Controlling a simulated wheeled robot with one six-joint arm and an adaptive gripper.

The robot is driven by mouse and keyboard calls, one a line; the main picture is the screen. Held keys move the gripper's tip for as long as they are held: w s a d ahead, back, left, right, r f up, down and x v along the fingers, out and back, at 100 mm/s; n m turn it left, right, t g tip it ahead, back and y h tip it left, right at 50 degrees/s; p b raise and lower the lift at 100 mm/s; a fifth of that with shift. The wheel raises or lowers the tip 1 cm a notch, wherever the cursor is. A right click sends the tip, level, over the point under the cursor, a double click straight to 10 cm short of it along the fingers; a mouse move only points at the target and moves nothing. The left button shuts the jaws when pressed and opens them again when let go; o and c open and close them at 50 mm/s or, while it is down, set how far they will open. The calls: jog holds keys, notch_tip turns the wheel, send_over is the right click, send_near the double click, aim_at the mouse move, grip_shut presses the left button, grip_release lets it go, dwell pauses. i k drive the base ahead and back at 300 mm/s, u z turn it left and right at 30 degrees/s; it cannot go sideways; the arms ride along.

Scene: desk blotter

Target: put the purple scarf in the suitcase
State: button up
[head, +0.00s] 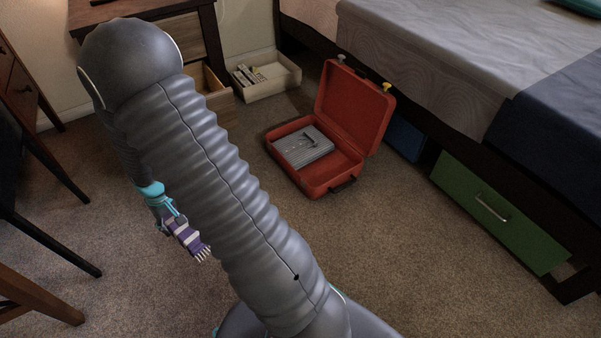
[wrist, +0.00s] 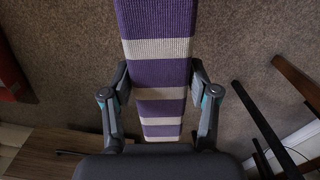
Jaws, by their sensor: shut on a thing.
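The purple scarf (head: 184,236) has cream stripes and a fringed end. It hangs from my gripper (head: 170,215) to the left of my arm in the head view, above the carpet. In the wrist view the scarf (wrist: 158,50) runs up between the two fingers, and my gripper (wrist: 158,95) is shut on it. The red suitcase (head: 331,188) stands open on the carpet, its lid raised at the back right. A grey folded thing (head: 303,150) lies inside it on the left. My gripper is well to the left of the suitcase.
A bed (head: 470,60) with a green drawer (head: 488,204) below is at the right. A cream box (head: 268,82) holding small things stands behind the suitcase by a wooden desk (head: 190,35). Chair legs (head: 45,240) are at the left. The carpet before the suitcase is clear.

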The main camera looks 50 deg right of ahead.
aim_at(327, 174)
jog(key=u, duration=0.25)
jog(key=k, duration=0.5)
jog(key=z, duration=0.9)
jog(key=i, duration=0.8)
jog(key=z, duration=1.05)
jog(key=i, duration=0.25)
jog(key=z, duration=0.05)
